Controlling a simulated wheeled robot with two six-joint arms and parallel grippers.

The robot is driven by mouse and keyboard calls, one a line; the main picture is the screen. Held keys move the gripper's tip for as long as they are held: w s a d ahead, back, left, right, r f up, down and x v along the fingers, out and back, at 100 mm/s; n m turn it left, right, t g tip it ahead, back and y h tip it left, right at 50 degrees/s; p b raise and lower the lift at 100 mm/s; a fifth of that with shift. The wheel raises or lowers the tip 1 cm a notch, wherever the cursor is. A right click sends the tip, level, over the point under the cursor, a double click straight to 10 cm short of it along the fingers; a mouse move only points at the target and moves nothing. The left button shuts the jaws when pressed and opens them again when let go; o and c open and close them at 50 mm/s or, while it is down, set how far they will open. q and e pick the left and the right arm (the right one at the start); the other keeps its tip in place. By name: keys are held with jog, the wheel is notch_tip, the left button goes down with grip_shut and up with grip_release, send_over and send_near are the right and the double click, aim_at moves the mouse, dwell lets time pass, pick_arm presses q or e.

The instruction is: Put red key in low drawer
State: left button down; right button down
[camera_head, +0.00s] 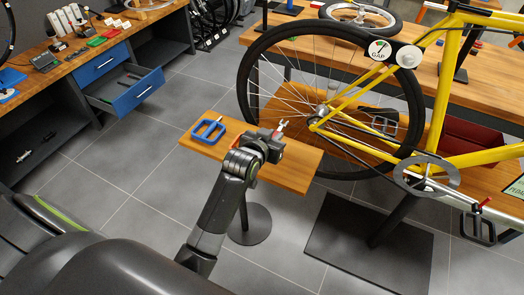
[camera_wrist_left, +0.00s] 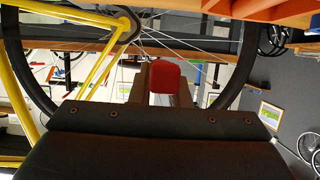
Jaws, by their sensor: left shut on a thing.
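My left gripper (camera_head: 279,133) is over the small wooden stand, shut on the red key (camera_wrist_left: 168,77), which shows as a red block between the fingers in the left wrist view. In the head view only a bit of red shows at the fingertips. The low drawer (camera_head: 137,92) has a blue front with a light handle and is pulled open under the left workbench. Its dark inside partly shows, with something long lying in it. My right gripper is not in view.
A yellow bicycle (camera_head: 440,90) stands close to the right of the gripper. The upper blue drawer (camera_head: 101,65) is shut. Clear grey floor lies between stand and drawers.

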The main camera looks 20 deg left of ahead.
pick_arm(q)
notch_tip(320, 180, down, 7)
jog(key=shift+d+f+b, duration=0.1)
jog(key=shift+f+b, duration=0.05)
jog(key=shift+b, duration=0.25)
jog(key=shift+f, duration=0.15)
jog(key=c, duration=1.4)
grip_release()
jog(key=shift+o, duration=0.2)
jog(key=shift+s+r, duration=0.15)
jog(key=shift+r, duration=0.1)
jog(key=v, duration=1.1)
jog(key=shift+s+p, duration=0.3)
jog(key=shift+p, duration=0.15)
jog(key=shift+r, duration=0.15)
